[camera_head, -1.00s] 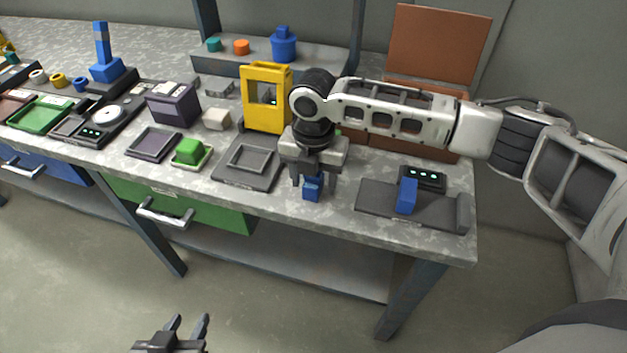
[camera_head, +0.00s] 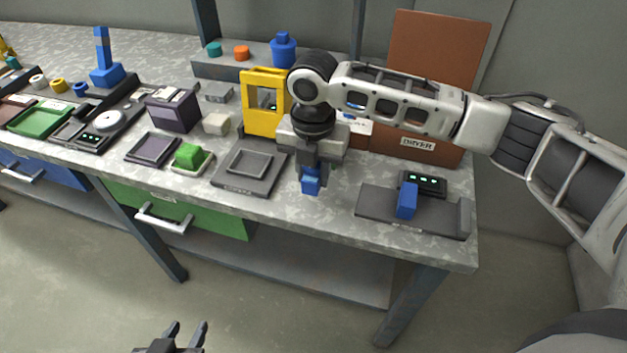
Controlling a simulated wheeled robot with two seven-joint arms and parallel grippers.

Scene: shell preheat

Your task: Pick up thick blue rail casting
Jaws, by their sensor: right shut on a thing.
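My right gripper (camera_head: 311,178) points down at the front of the bench, between the square grey tray and the grey fixture. It is shut on a small blue block (camera_head: 311,186), which looks like the blue rail casting. Its upper part is hidden between the fingers, and any gap to the bench is too small to tell. A second blue block (camera_head: 407,200) stands on the grey fixture (camera_head: 440,219) to the right. My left gripper (camera_head: 185,333) is at the bottom edge, low in front of the bench, open and empty.
The square grey tray (camera_head: 236,182) lies left of my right gripper. A yellow frame (camera_head: 261,124) stands behind it, and a brown box (camera_head: 433,48) with a raised lid is at the back right. A green block (camera_head: 188,156) and a purple box (camera_head: 172,111) are further left.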

